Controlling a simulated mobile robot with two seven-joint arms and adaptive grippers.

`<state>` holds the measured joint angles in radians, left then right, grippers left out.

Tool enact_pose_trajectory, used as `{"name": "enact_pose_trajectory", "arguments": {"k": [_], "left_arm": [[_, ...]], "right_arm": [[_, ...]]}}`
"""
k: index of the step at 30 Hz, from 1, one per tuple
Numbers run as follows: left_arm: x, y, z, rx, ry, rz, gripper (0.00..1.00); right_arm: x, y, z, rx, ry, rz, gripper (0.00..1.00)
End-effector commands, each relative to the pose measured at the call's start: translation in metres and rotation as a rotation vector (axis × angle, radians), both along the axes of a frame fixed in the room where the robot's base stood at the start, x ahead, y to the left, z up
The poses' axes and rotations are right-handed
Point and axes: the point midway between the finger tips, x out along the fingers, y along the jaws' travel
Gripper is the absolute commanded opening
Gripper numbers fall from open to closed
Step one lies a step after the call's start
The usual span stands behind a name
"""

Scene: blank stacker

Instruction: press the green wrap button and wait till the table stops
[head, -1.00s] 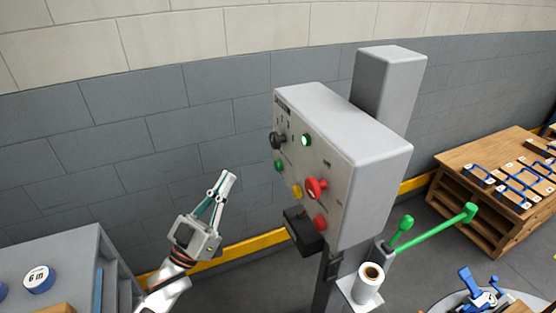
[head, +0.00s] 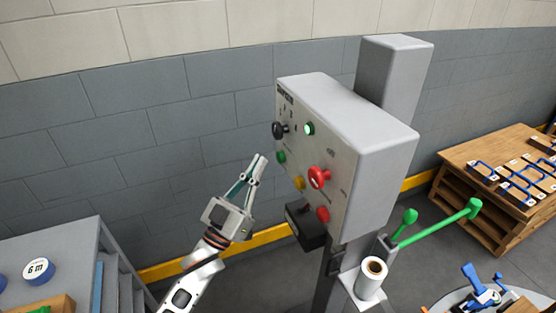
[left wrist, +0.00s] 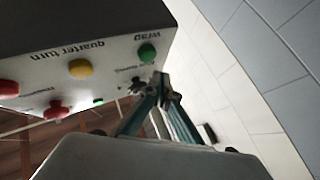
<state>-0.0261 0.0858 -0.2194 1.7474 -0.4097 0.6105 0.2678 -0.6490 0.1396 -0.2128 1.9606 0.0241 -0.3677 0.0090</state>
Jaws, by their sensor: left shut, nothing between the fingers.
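The green wrap button (head: 281,158) is on the left side of the grey control box's panel. It also shows in the left wrist view (left wrist: 147,53), beside the upside-down word "wrap". My left gripper (head: 262,160) is shut and empty, its tips just left of the button in the head view. In the left wrist view the fingertips (left wrist: 158,86) are close below the button, with a small gap in the picture. Part of a round grey table (head: 436,304) shows at the lower right; I cannot tell whether it turns. My right gripper is not in view.
The control box (head: 375,165) also bears a black knob (head: 279,130), a lit green lamp (head: 309,128), a yellow button (head: 299,182) and a red mushroom button (head: 319,177). A black block (head: 305,226) juts out below. A wooden bench (head: 480,205) stands right.

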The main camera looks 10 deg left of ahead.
Motion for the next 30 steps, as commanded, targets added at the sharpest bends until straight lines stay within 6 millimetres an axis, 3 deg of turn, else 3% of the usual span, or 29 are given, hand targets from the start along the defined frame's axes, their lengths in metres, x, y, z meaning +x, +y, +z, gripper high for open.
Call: {"name": "enact_pose_trajectory", "arguments": {"k": [7,30], "left_arm": [[0.0071,-0.011,0.0001,0.001,0.001,-0.001,0.0],[0.0073,-0.0114,0.0003,0.001,0.0,-0.001,0.0]], "right_arm": [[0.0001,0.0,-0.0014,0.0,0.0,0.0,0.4],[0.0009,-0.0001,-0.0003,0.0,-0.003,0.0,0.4]]}}
